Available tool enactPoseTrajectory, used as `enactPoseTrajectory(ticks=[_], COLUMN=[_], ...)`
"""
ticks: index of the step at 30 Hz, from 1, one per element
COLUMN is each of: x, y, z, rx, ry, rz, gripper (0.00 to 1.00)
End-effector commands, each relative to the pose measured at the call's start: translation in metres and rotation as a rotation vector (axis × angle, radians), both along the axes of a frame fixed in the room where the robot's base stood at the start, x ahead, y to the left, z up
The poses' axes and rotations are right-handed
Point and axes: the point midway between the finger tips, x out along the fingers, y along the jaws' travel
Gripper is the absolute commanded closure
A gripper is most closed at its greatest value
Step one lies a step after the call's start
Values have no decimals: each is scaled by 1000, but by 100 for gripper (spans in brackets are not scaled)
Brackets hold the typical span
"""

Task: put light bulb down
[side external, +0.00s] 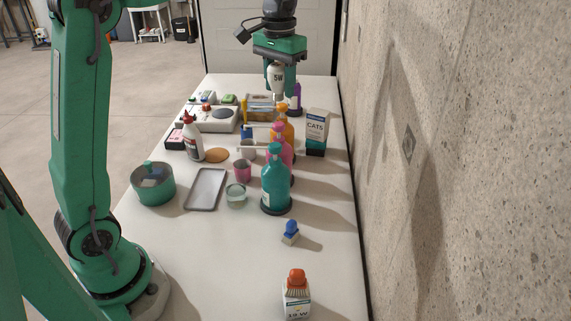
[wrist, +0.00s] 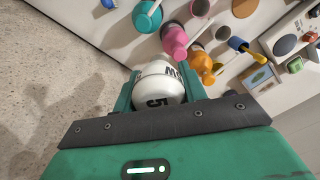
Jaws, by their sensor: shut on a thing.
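A white light bulb (side external: 277,79) marked "5W" hangs in my gripper (side external: 279,68) above the far end of the white table (side external: 215,250). The gripper is shut on it, and its body points down. In the wrist view the bulb (wrist: 157,90) sits between the two green fingers of my gripper (wrist: 158,82), with its lettering showing. Part of the bulb is hidden by the gripper body. I cannot tell its exact height above the table in either view.
A purple bottle (side external: 297,97) stands behind the bulb. Orange (side external: 286,117), pink (side external: 277,152) and teal (side external: 276,185) pump bottles form a row. A CATS box (side external: 316,132) stands right, near the wall. A grey tray (side external: 206,188) lies left; the table's near part is mostly clear.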

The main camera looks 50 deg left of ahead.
Motion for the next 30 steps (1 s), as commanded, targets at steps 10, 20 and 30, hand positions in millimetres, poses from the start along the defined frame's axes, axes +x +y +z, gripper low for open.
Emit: enactPoseTrajectory(ticks=[10, 20, 30], x=[-9, -31, -47], y=[98, 177, 212], z=[0, -1, -18], rx=[0, 0, -1], ry=[1, 1, 4], rz=[300, 550, 666], gripper=[81, 81, 81])
